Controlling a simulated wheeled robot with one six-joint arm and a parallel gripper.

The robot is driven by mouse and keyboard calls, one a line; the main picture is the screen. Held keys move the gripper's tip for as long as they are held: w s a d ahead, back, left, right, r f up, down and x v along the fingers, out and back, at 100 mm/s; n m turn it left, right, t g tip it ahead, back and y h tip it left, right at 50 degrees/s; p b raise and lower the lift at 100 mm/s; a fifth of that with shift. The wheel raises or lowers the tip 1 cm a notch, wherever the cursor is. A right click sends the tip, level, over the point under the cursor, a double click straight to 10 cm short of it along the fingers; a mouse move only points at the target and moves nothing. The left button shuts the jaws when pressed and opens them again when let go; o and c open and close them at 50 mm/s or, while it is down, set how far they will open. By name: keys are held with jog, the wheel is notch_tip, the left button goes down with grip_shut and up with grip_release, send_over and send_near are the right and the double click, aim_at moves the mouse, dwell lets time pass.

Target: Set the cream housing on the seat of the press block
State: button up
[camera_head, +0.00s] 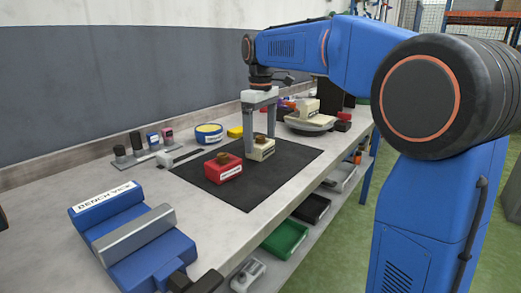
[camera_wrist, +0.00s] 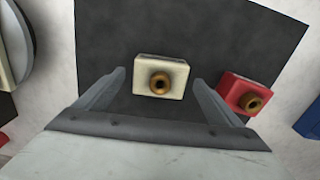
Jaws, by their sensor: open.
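The cream housing (camera_head: 262,152), a small block with a brass knob on top, sits upright on the black mat (camera_head: 232,193). It also shows in the wrist view (camera_wrist: 147,86). My gripper (camera_head: 261,138) is open and points down over it. In the wrist view the fingers (camera_wrist: 160,98) stand apart, one on each side of the housing, with gaps showing. I cannot tell whether the fingertips are level with it. A cream labelled block (camera_head: 303,109) stands on the round turntable (camera_head: 309,124) beyond the mat. I cannot tell which thing is the press block, and its seat is not clearly visible.
A red housing (camera_head: 223,168) with a similar brass knob sits close beside the cream one. A blue bench vice (camera_head: 135,243) is at the near left. The mat's near part is clear.

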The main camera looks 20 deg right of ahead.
jog(key=shift+f, duration=1.15)
jog(key=c, duration=1.7)
jog(key=shift+r, duration=0.15)
